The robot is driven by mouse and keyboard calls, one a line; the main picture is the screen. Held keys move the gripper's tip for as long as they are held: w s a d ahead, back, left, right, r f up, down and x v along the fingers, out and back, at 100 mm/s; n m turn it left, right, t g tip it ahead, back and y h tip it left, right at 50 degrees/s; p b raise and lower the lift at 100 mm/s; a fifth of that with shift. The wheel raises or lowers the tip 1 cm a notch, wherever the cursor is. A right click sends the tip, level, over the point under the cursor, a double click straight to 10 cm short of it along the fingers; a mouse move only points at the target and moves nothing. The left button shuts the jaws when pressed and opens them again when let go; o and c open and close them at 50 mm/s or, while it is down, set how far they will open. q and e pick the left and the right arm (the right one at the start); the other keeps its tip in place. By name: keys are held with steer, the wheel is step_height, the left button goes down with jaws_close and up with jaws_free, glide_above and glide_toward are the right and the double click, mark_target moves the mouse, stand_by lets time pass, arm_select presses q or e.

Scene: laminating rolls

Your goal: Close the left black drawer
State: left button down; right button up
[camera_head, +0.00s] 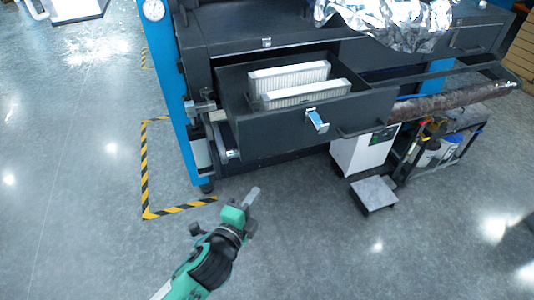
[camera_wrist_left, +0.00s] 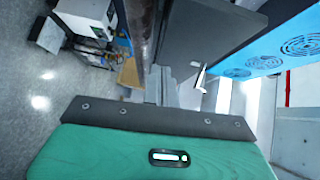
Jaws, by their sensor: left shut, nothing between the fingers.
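The left black drawer (camera_head: 290,128) is pulled out of the dark cabinet in the head view. My right gripper is not in view.
A blue post (camera_head: 166,85) with a gauge stands left of the drawer. A brown roll (camera_head: 455,100) lies at the right, above a cart (camera_head: 440,150) of containers. A low grey-topped stool (camera_head: 374,194) stands on the floor. The floor around yellow-black tape (camera_head: 146,180) is open.

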arm_select(q)
step_height(320, 180, up, 4)
steer(key=s, duration=0.1)
steer(key=p, duration=0.4)
glide_toward(273, 143)
steer(key=w+d, duration=0.1)
steer(key=d, duration=0.3)
steer(key=w, duration=0.2)
steer(key=w+a+p, duration=0.1)
steer(key=shift+w+a+f+m+t+h, duration=0.1)
steer(key=shift+w+f+m+t+h, duration=0.2)
steer(key=shift+m, duration=0.1)
steer(key=shift+w+a, duration=0.2)
steer(key=shift+w, duration=0.1)
steer(key=shift+f, duration=0.1)
steer(key=shift+w, duration=0.1)
